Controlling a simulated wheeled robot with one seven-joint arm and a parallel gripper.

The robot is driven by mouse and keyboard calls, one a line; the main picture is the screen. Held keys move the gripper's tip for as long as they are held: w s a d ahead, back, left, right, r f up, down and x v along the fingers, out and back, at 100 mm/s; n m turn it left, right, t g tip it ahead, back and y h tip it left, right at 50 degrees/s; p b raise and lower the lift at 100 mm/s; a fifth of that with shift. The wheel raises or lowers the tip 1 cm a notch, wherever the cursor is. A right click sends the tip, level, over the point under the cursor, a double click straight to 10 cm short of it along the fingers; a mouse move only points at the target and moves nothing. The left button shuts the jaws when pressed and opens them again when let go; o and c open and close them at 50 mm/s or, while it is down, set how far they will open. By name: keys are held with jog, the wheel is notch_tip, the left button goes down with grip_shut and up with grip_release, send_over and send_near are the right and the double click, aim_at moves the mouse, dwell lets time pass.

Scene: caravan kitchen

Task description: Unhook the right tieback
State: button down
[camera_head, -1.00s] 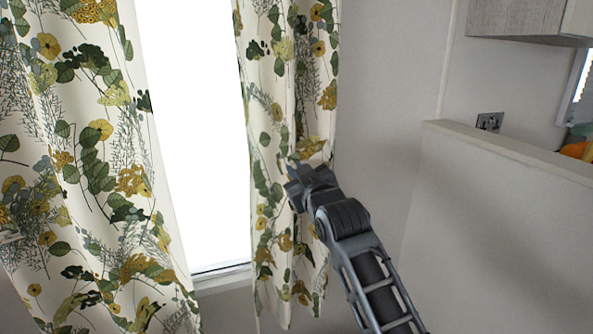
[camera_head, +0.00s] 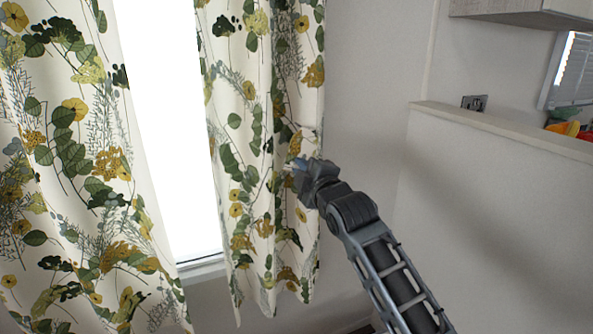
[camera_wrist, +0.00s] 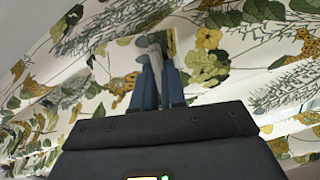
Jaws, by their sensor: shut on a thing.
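The right curtain (camera_head: 262,120) is cream with green leaves and yellow flowers and hangs at the right of the bright window. My gripper (camera_head: 300,180) is at its right edge, about mid-height. In the wrist view, my gripper's fingers (camera_wrist: 152,62) are close together against the patterned cloth. A narrow strip with a straight edge, seemingly the right tieback (camera_wrist: 171,42), shows at the fingertips in the same print. It is hard to tell apart from the curtain, and its hook is not visible. The curtain hangs nearly straight down, with no tight gather at the gripper.
The left curtain (camera_head: 70,170) hangs on the other side of the window (camera_head: 165,120). A white half-height partition (camera_head: 480,210) stands to the right, with a wall socket (camera_head: 474,102) behind it. A cabinet (camera_head: 525,10) is at the top right. Bare wall lies between curtain and partition.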

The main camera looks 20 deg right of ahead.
jog(key=shift+d+f+n, duration=0.25)
jog(key=shift+d+n, duration=0.2)
jog(key=shift+n, duration=0.35)
jog(key=c, duration=1.2)
grip_release()
jog(key=shift+r, duration=0.1)
jog(key=shift+s+d, duration=0.1)
jog(key=s+b, duration=0.1)
jog(key=s, duration=0.6)
jog(key=shift+s, duration=0.3)
